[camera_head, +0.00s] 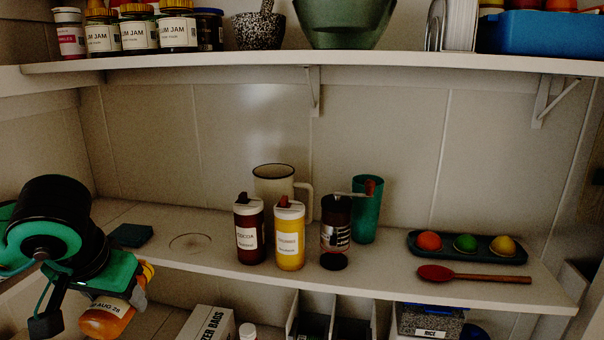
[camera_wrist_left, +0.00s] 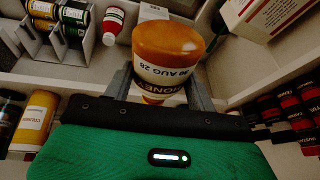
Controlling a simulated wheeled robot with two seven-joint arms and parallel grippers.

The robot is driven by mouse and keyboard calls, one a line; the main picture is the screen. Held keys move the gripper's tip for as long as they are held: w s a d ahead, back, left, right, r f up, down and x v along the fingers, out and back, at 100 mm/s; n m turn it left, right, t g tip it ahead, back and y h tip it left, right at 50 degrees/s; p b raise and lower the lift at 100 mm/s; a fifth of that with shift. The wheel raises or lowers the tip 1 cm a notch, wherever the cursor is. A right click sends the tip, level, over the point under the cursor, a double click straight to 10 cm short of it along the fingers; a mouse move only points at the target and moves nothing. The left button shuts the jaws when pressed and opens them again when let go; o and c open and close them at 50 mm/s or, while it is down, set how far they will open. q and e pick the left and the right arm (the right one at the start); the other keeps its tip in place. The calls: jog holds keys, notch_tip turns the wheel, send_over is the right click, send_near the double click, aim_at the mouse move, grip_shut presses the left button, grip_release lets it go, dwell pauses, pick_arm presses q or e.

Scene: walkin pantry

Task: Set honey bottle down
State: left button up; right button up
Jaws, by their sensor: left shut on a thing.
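The honey bottle (camera_head: 107,316), amber with a white label reading "AUG 28", is at the lower left of the head view. It also shows in the left wrist view (camera_wrist_left: 167,48). My left gripper (camera_head: 122,298) is shut on it, with one finger on each side in the left wrist view (camera_wrist_left: 160,88). The bottle is in front of and below the front edge of the middle shelf (camera_head: 380,268), apart from it. A thin dark ring (camera_head: 190,243) marks a bare spot on that shelf's left part. My right gripper is not in view.
Further right are a tray (camera_head: 467,255) and a red spoon (camera_head: 475,276).

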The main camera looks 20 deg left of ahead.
pick_arm(q)
jog(key=w+d+f+m, duration=0.1)
jog(key=w+d+f, duration=0.6)
jog(key=d+f, duration=0.2)
jog(key=w+d+f+m+h, duration=0.1)
jog(key=w+d+f, duration=0.6)
jog(key=d+f, duration=0.2)
jog(key=shift+d+f+m+t, duration=0.3)
jog(key=shift+d+f, duration=0.05)
jog(key=shift+f, duration=0.1)
jog(key=shift+s+f, duration=0.1)
jog(key=shift+s, duration=0.05)
